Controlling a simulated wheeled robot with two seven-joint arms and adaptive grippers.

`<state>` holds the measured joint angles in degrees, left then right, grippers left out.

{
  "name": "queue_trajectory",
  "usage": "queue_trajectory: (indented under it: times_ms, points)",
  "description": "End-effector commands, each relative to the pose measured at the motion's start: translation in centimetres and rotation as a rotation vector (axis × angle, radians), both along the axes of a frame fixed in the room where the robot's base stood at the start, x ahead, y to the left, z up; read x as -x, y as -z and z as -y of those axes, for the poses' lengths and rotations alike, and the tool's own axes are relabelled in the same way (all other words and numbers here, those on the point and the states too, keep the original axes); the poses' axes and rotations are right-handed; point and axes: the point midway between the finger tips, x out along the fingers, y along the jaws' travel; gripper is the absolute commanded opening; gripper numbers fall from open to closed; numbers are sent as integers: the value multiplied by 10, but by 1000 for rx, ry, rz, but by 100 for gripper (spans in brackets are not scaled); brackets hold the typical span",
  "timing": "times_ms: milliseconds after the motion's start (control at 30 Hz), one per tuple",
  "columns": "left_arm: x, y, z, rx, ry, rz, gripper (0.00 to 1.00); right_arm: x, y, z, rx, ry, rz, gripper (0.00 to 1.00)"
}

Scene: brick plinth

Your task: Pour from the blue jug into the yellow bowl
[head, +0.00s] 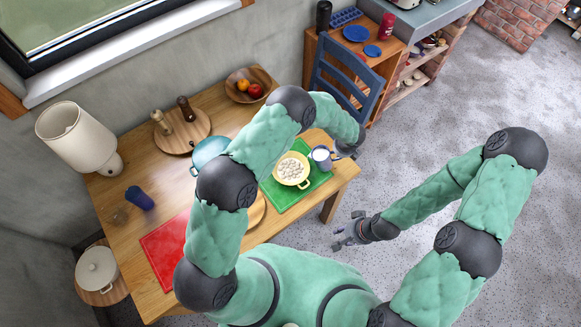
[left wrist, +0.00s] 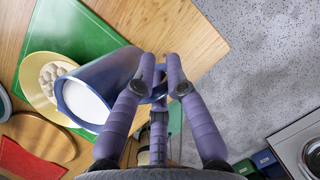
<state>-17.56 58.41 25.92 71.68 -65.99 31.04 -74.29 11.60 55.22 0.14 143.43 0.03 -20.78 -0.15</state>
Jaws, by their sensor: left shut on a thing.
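The blue jug (head: 321,160) shows in the head view just right of the yellow bowl (head: 291,170), with its mouth and something white inside in view. My left gripper (head: 349,150) is shut on the jug's handle side; the left wrist view shows its purple fingers (left wrist: 160,75) closed there, beside the jug (left wrist: 105,82). The jug looks close to upright; I cannot tell if its base is off the board. The bowl holds several white round pieces and sits on the green board (head: 309,188); the jug partly hides it (left wrist: 38,88) in the wrist view. My right gripper (head: 346,232) is open and empty, off the table.
A teal pot (head: 208,151), partly behind my left arm, stands left of the green board. A red board (head: 163,247), a dark blue cup (head: 139,198), a lamp (head: 75,138), a round board with mills (head: 184,136) and a fruit bowl (head: 249,84) are also on the table. A blue chair (head: 345,78) stands behind.

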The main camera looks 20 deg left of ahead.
Motion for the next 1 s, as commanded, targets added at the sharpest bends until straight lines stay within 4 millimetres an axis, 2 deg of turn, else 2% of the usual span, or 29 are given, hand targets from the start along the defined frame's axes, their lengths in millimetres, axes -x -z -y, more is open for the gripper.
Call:
queue_trajectory:
  times_ms: [667,1000]
  points:
    - [1,-5,-4,41,1,18,0,0,4,0,0,0,0,33]
    - [1,-6,-12,91,-1,42,0,0,18,0,0,0,0,33]
